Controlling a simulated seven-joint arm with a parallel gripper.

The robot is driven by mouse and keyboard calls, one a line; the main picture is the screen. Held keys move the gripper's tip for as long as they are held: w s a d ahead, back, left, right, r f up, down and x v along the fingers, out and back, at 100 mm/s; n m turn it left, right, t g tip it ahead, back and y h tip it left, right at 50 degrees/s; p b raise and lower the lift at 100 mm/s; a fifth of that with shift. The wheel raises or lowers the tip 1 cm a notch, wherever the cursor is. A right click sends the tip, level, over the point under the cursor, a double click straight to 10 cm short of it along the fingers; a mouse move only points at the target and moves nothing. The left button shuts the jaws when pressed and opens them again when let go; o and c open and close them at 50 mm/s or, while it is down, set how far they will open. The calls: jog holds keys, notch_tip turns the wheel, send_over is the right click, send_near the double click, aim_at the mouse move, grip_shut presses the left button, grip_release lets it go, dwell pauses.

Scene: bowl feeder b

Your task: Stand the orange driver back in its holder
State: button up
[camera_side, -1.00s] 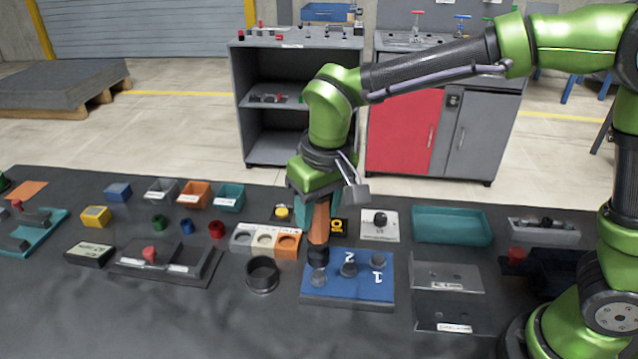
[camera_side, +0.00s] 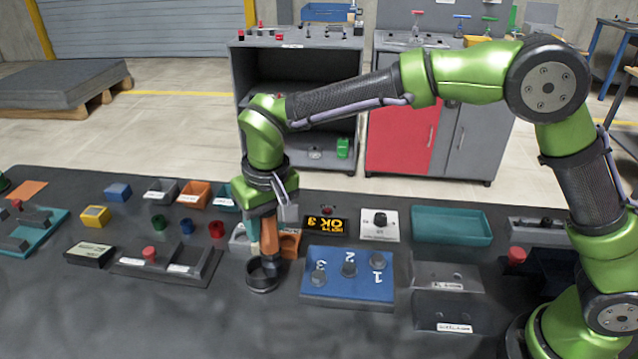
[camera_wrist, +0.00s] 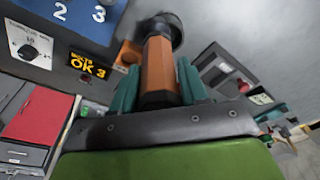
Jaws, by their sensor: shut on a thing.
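My gripper (camera_side: 264,217) is shut on the orange driver (camera_side: 266,235), which hangs upright with its dark end down. In the wrist view the driver (camera_wrist: 158,65) sits between my gripper's teal fingers (camera_wrist: 157,92). The holder, a round black cup (camera_side: 261,284), stands on the dark table at the front, left of the blue board. The driver's dark lower end is at the cup's mouth, over its opening. I cannot tell how deep it reaches. The cup also shows in the wrist view (camera_wrist: 176,33), just past the driver's end.
A blue board (camera_side: 347,295) with numbered dark knobs is close on the right. Behind it a display (camera_side: 326,225) reads OK 3. An orange bin (camera_side: 290,242) is close behind the driver. A black fixture with a red knob (camera_side: 149,253) lies left. The table in front is clear.

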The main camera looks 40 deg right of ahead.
jog(key=shift+w+a+f, duration=0.25)
jog(key=shift+w+f, duration=0.15)
jog(key=shift+f, duration=0.2)
jog(key=shift+w+a+f, duration=0.2)
jog(key=shift+w+f, duration=0.25)
jog(key=shift+f, duration=0.15)
jog(key=shift+w+a+f, duration=0.25)
jog(key=shift+w+f, duration=0.15)
jog(key=shift+f, duration=0.2)
jog(key=shift+f, duration=0.2)
jog(key=o, duration=1.2)
jog(key=shift+c, duration=0.2)
jog(key=shift+r, duration=0.1)
